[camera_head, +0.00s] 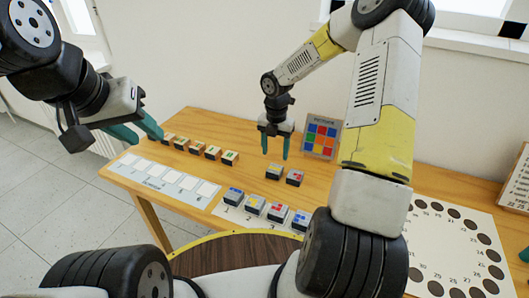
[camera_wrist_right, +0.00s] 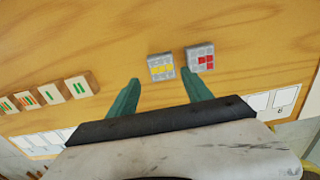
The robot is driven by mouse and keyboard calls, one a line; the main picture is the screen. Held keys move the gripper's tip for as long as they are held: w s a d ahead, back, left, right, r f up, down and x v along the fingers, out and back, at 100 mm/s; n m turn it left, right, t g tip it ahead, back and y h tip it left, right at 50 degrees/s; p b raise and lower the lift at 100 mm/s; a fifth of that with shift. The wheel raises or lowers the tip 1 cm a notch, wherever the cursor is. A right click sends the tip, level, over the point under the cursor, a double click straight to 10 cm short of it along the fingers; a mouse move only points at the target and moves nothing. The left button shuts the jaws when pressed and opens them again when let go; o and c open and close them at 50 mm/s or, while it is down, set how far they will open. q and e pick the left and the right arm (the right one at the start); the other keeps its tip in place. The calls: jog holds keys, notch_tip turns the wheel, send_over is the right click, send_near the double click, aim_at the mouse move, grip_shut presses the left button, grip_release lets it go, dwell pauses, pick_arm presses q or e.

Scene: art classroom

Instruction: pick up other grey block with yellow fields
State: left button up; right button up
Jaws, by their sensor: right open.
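A grey block with yellow fields (camera_wrist_right: 161,67) lies on the wooden table, just beyond the gap between my right fingertips in the right wrist view. It also shows in the head view (camera_head: 274,172), below my right gripper. A grey block with red fields (camera_wrist_right: 200,57) lies beside it, also in the head view (camera_head: 294,178). Another grey block with yellow fields (camera_head: 254,204) stands in the row on the white strip. My right gripper (camera_head: 275,152) is open and empty above the table, pointing down. My left gripper (camera_head: 143,134) is open and empty at the table's left.
Several wooden blocks (camera_head: 197,147) stand in a row at the back left. A white strip of empty squares (camera_head: 165,180) lies before them. A colour-grid card (camera_head: 321,135) stands behind the grey blocks. A numbered board (camera_head: 450,240) lies at the right.

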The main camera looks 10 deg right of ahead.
aim_at(275, 168)
jog(key=f, duration=0.7)
jog(key=shift+s+f, duration=0.2)
jog(key=shift+f, duration=0.1)
jog(key=c, duration=1.1)
